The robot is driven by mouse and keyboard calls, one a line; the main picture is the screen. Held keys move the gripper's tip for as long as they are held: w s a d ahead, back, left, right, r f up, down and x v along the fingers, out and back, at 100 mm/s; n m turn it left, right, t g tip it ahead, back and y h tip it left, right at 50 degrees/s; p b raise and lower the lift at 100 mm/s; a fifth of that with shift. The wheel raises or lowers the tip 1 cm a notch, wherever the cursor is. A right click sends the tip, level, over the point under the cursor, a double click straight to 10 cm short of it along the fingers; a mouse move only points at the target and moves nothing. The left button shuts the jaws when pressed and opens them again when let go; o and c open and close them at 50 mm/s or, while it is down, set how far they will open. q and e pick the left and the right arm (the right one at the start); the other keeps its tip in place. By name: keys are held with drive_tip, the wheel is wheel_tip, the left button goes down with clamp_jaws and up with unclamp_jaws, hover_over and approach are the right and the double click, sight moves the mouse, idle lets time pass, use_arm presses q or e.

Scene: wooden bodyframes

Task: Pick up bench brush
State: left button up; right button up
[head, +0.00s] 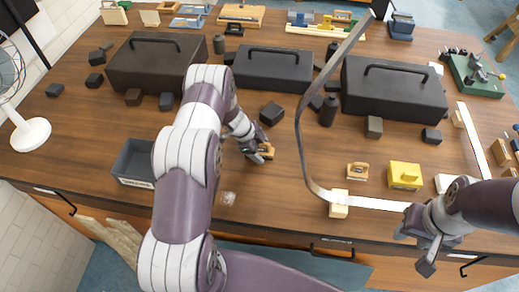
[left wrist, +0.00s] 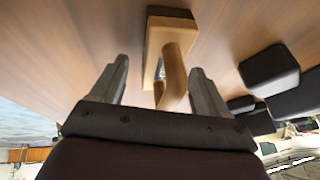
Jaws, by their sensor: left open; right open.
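A small tan wooden piece with a dark end and an upright handle, which looks like the bench brush (head: 268,149), lies on the table near the middle of the head view. My left gripper (head: 260,154) is right at it and partly covers it. In the left wrist view the brush (left wrist: 168,45) shows ahead, its handle between the two open fingers of my left gripper (left wrist: 160,70), with gaps on both sides. My right gripper (head: 416,250) is open and empty at the table's front edge, at right.
Three black toolboxes (head: 155,62) stand across the back. A grey bin (head: 135,165) is left of my left arm. Dark blocks (head: 271,113) lie beyond the brush. A curved metal strip (head: 300,140), a wooden tool (head: 357,171) and a yellow block (head: 404,175) are to the right.

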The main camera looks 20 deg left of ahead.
use_arm(q)
drive_tip(key=c, duration=1.3)
drive_tip(key=shift+o, duration=0.2)
drive_tip(key=shift+w+r, duration=0.1)
drive_tip(key=shift+r, duration=0.35)
wheel_tip(320, 180, up, 3)
drive_tip(key=shift+b, duration=0.65)
drive_tip(key=s+d+r, duration=0.1)
drive_tip(key=d+r, duration=0.2)
drive_tip(key=d, duration=0.2)
drive_tip(key=s+d+r+b, duration=0.1)
drive_tip(key=d+r, duration=0.3)
drive_tip(key=d, duration=0.2)
drive_tip(key=shift+s+d, duration=0.15)
drive_tip(key=shift+d, duration=0.1)
drive_tip(key=shift+r, duration=0.1)
drive_tip(key=o, duration=0.6)
drive_tip(key=c, duration=0.4)
drive_tip(key=shift+o, duration=0.2)
